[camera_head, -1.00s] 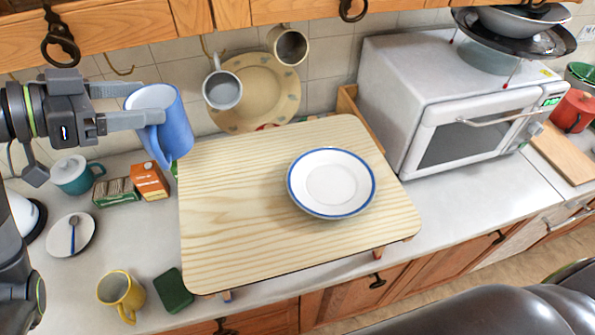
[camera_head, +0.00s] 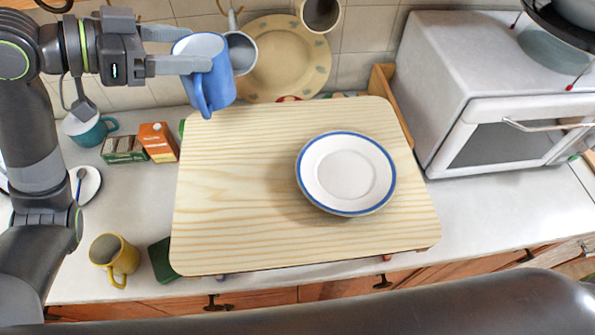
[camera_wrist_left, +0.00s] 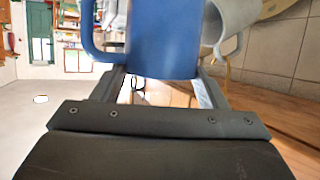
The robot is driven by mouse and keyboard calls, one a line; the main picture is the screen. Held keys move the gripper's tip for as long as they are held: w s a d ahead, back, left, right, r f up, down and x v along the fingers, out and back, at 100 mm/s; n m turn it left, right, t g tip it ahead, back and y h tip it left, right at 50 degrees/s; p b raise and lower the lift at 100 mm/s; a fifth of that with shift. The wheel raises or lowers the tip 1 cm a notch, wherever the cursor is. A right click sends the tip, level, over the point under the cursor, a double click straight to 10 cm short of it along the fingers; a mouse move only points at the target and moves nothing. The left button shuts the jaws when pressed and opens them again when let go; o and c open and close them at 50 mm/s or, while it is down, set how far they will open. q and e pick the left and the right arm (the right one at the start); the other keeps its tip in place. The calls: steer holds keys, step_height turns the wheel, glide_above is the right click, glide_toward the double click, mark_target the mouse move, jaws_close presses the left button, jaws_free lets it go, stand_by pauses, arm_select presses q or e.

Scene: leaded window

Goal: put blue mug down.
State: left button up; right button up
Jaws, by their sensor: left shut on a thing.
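The blue mug (camera_head: 214,84) is held in the air by my left gripper (camera_head: 180,50), above the back left corner of the wooden board. The mug is slightly tilted, with its handle toward the front. My left gripper is shut on the mug. A white plate with a blue rim (camera_head: 346,174) lies on the right part of the wooden board (camera_head: 235,215). My right gripper is not visible.
A grey mug (camera_head: 241,54) hangs behind the blue mug, by a beige platter (camera_head: 290,60). A teal lidded pot (camera_head: 88,128), an orange carton (camera_head: 158,141) and a yellow mug (camera_head: 114,257) stand left of the board. A white microwave (camera_head: 470,75) stands right. The board's left half is clear.

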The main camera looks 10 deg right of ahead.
arm_select(q)
steer(key=f+b, duration=0.1)
steer(key=f, duration=0.1)
steer(key=f+b, duration=0.1)
steer(key=b, duration=0.1)
steer(key=w+d+f+b, duration=0.1)
steer(key=f, duration=0.1)
steer(key=shift+d+f+b, duration=0.1)
steer(key=shift+f+b, duration=0.55)
steer(key=shift+s+a+f, duration=0.2)
steer(key=shift+a, duration=0.1)
steer(key=shift+d+f, duration=0.1)
steer(key=shift+f, duration=0.15)
step_height(320, 180, down, 10)
steer(key=p, duration=0.1)
steer(key=shift+r+p, duration=0.25)
steer(key=shift+p, duration=0.1)
steer(key=shift+f, duration=0.1)
